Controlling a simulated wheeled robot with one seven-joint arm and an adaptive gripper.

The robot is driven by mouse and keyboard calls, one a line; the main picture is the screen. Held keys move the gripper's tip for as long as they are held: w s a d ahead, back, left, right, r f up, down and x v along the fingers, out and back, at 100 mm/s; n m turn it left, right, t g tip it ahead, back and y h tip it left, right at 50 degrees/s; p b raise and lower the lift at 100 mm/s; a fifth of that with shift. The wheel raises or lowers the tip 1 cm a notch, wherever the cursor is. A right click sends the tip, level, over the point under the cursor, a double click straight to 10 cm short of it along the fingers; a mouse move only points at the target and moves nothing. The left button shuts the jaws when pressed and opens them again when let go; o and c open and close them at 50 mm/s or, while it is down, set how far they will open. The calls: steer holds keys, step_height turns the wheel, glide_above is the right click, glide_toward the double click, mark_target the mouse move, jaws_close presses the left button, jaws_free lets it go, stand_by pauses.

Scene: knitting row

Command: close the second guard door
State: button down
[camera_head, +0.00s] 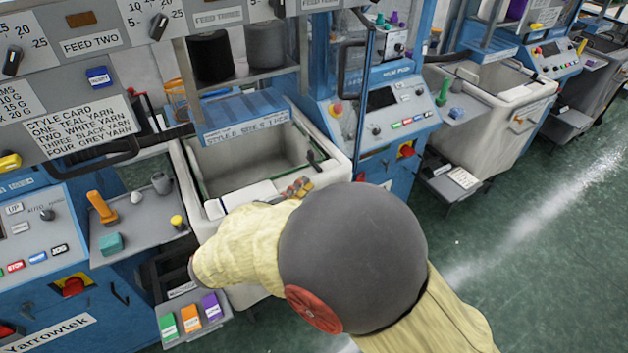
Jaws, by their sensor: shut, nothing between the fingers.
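A narrow clear panel with a blue edge (366,95) stands upright at the upper middle, seen nearly edge-on. A black bar handle (343,72) is beside it. This looks like a guard door standing out from its machine, but I cannot tell which number it is. Another black bar handle (92,158) runs below the style card at the left. My arm, with a yellow sleeve and a large grey joint, reaches in from the lower right and bends left in front of the white bin. My gripper is hidden beyond the sleeve's end, so its contact with anything cannot be seen.
A white bin (188,185) stands between the blue control panels (375,105). A grey side tray (130,228) holds small items, with coloured blocks (190,318) on a lower ledge. More machines and bins (500,120) continue right. Green floor (560,250) is clear at right.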

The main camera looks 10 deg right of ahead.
steer(key=b, duration=0.1)
glide_toward(350, 154)
steer(key=w, duration=0.2)
steer(key=shift+w+d+r+b, duration=0.1)
steer(key=shift+d+b, duration=0.15)
steer(key=shift+d, duration=0.6)
steer(key=shift+w+d+r+b, duration=0.15)
steer(key=shift+d+b, duration=0.1)
steer(key=shift+d, duration=0.6)
